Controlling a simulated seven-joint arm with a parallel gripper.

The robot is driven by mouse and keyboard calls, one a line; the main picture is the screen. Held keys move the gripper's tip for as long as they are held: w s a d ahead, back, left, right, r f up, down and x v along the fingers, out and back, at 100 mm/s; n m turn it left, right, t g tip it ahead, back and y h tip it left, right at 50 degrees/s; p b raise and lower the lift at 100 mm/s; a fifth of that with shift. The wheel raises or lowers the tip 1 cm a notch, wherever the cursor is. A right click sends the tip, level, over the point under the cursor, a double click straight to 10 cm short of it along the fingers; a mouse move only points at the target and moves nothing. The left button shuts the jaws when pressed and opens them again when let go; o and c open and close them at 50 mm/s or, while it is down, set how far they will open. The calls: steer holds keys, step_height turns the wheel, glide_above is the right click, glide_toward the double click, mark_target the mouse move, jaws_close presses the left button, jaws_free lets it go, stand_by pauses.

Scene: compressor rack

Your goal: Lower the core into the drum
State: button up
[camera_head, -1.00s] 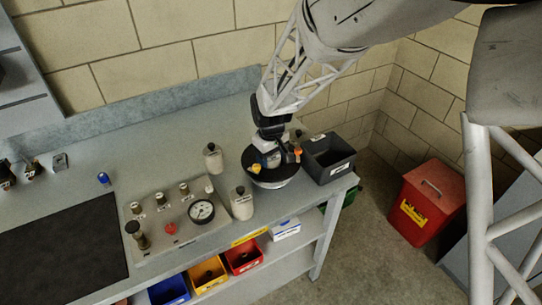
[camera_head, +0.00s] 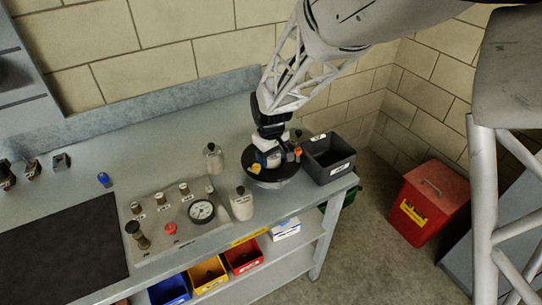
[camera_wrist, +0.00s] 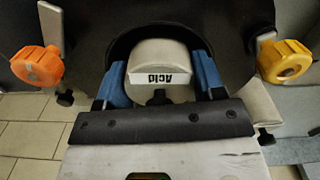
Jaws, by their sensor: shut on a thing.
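The core (camera_wrist: 160,58) is a cream, rounded piece labelled "Acid" in the wrist view. My gripper (camera_wrist: 160,82) is shut on it, with a blue finger pad on each side. The drum (camera_wrist: 95,50) shows as a dark round rim around the core, with an orange knob (camera_wrist: 37,66) at left and a yellow knob (camera_wrist: 285,61) at right. In the head view, my gripper (camera_head: 268,155) points down over the drum (camera_head: 272,182) near the bench's right end. The core's lower part is hidden, so its depth in the drum cannot be told.
A dark open bin (camera_head: 328,160) stands close to the drum's right. Pale bottles (camera_head: 241,203) and (camera_head: 213,158) stand to its left, beside a gauge panel (camera_head: 175,220). The bench's front edge is near. Free bench lies at the back left.

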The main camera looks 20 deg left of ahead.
steer(key=shift+f, duration=0.15)
stand_by(0.3)
steer(key=shift+f, duration=0.15)
steer(key=shift+r, duration=0.2)
stand_by(1.8)
steer(key=shift+f, duration=0.2)
steer(key=shift+r, duration=0.2)
stand_by(0.8)
steer(key=shift+f, duration=0.15)
steer(key=shift+r, duration=0.3)
stand_by(0.3)
steer(key=shift+f, duration=0.2)
